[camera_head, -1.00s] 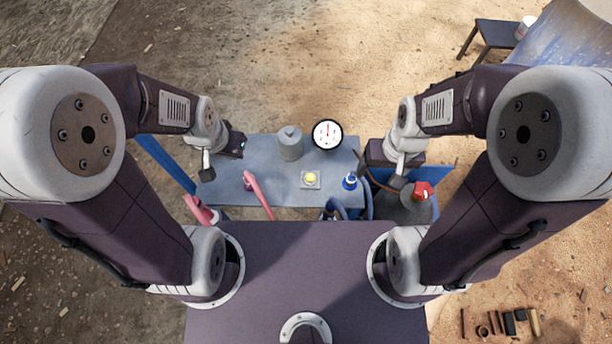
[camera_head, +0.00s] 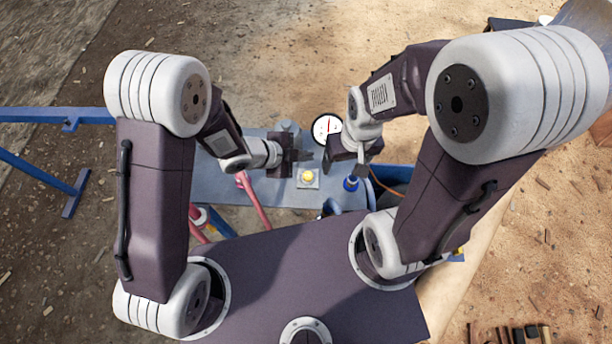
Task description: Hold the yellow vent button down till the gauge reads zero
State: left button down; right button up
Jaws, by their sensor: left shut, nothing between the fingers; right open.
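The yellow vent button (camera_head: 307,176) sits on a small pale square plate on the grey-blue bench top. My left gripper (camera_head: 303,156) is shut and empty, just behind and slightly left of the button; whether it touches anything is not clear. The round white gauge (camera_head: 326,126) stands at the back of the bench. Its red needle points roughly upward; the scale is too small to read. My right gripper (camera_head: 328,160) is open and empty, in front of the gauge and to the right of the button, partly covering the gauge's lower edge.
A blue knob (camera_head: 351,183) stands right of the button. A grey cylinder (camera_head: 288,127) at the back is mostly hidden by my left gripper. A pink-red lever (camera_head: 254,202) rises at the bench's front left. Blue rails (camera_head: 55,115) stand at the far left.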

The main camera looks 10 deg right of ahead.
aim_at(305, 177)
dwell(0.3)
pick_arm(q)
notch_tip(305, 177, down, 9)
jog(key=b, duration=0.8)
jog(key=shift+r, duration=0.1)
dwell(1.6)
jog(key=shift+f+b, duration=0.35)
jog(key=shift+f+b, duration=0.5)
jog(key=shift+f, duration=0.1)
dwell(0.5)
jog(key=shift+r, duration=0.15)
dwell(2.8)
jog(key=shift+r+p, duration=0.85)
jog(key=shift+p, duration=0.05)
